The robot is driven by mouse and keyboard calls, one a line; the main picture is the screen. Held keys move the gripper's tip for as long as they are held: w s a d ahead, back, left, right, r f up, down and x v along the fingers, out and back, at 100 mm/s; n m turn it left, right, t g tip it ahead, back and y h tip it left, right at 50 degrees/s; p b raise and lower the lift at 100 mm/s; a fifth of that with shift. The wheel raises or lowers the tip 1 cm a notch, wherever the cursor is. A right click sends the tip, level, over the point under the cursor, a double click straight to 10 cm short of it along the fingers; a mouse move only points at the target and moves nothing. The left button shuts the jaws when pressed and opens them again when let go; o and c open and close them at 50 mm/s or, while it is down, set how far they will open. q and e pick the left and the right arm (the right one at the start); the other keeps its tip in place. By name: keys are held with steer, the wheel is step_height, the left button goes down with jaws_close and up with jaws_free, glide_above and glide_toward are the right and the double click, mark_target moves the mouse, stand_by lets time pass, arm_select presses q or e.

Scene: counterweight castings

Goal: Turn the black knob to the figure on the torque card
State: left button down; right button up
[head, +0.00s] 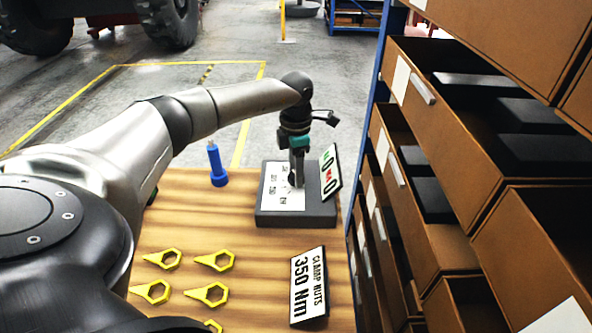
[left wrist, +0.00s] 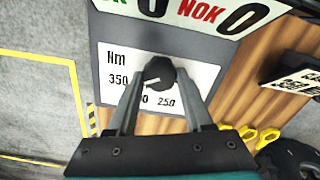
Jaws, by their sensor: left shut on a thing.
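The black knob (left wrist: 158,72) sits on a white dial plate (left wrist: 186,75) marked Nm. Figures 350 and 250 are readable; one between them is partly covered by a finger. A pale mark on the knob points to the lower left in the left wrist view, towards the 350 side; its exact setting is hard to tell. My left gripper (head: 296,180) is shut on the knob from above, a finger on each side. The dark tester box (head: 296,217) stands on the wooden table. The torque card (head: 308,287) reads CLAMP NUTS 350 Nm. My right gripper is out of view.
An OK/NOK counter plate (head: 330,172) stands tilted at the box's edge. A blue bottle-like tool (head: 217,166) stands to its left. Several yellow nut pointers (head: 214,260) lie left of the card. Open brown drawers (head: 425,190) line the right side.

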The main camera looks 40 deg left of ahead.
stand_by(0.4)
arm_select(q)
steer(key=shift+c, duration=1.5)
jaws_free()
step_height(320, 180, up, 15)
steer(key=p, duration=0.1)
steer(key=shift+r, duration=0.2)
